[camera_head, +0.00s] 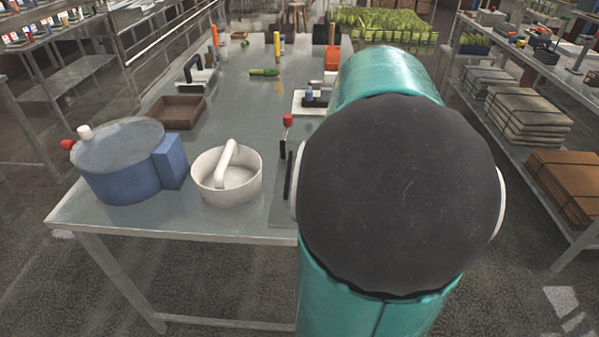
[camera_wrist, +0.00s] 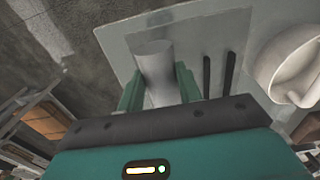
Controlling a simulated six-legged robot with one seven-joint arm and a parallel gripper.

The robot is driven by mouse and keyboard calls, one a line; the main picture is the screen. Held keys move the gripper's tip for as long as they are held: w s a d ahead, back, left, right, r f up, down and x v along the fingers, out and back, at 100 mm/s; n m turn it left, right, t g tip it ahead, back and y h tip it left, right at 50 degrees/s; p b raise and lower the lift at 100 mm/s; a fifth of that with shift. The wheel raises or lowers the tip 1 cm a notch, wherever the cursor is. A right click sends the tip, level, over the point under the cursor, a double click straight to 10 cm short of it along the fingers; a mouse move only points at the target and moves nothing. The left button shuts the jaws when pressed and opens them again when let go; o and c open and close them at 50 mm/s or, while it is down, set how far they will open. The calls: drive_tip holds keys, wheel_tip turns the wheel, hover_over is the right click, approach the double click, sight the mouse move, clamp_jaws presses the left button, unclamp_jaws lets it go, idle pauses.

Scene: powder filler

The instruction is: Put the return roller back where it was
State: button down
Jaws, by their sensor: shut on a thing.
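In the wrist view, my gripper (camera_wrist: 160,85) has its two green fingers closed on the sides of a pale grey cylinder, which I take to be the return roller (camera_wrist: 155,65). Below the roller is a flat grey plate (camera_wrist: 118,40) with two dark upright bars (camera_wrist: 218,74) just to the right of the roller. I cannot tell whether the roller touches the plate. In the head view, the plate (camera_head: 279,212) shows partly at the table's right front, with a dark bar (camera_head: 289,176). My arm hides the gripper and roller there.
A white pot with an arched handle (camera_head: 212,185) stands left of the plate. A blue drum (camera_head: 120,175), a brown tray (camera_head: 176,112) and a red-knobbed lever (camera_head: 286,135) are also on the metal table (camera_head: 235,90). Shelves (camera_head: 545,110) stand to the right.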

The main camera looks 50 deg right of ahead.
drive_tip(key=w+a+f, duration=0.1)
drive_tip(key=w+f, duration=0.2)
drive_tip(key=w, duration=0.1)
drive_tip(key=w+a+f, duration=0.1)
drive_tip(key=w+f, duration=0.2)
drive_tip(key=w, duration=0.1)
drive_tip(key=w+a+f, duration=0.2)
drive_tip(key=w+f, duration=0.1)
drive_tip(key=w, duration=0.2)
drive_tip(key=shift+f, duration=0.2)
drive_tip(key=shift+w+a+f, duration=0.1)
drive_tip(key=shift+w+f, duration=0.05)
drive_tip(key=shift+f, duration=0.8)
drive_tip(key=shift+w+f, duration=0.1)
drive_tip(key=shift+f, duration=0.8)
drive_tip(key=c, duration=0.9)
unclamp_jaws()
drive_tip(key=shift+c, duration=0.2)
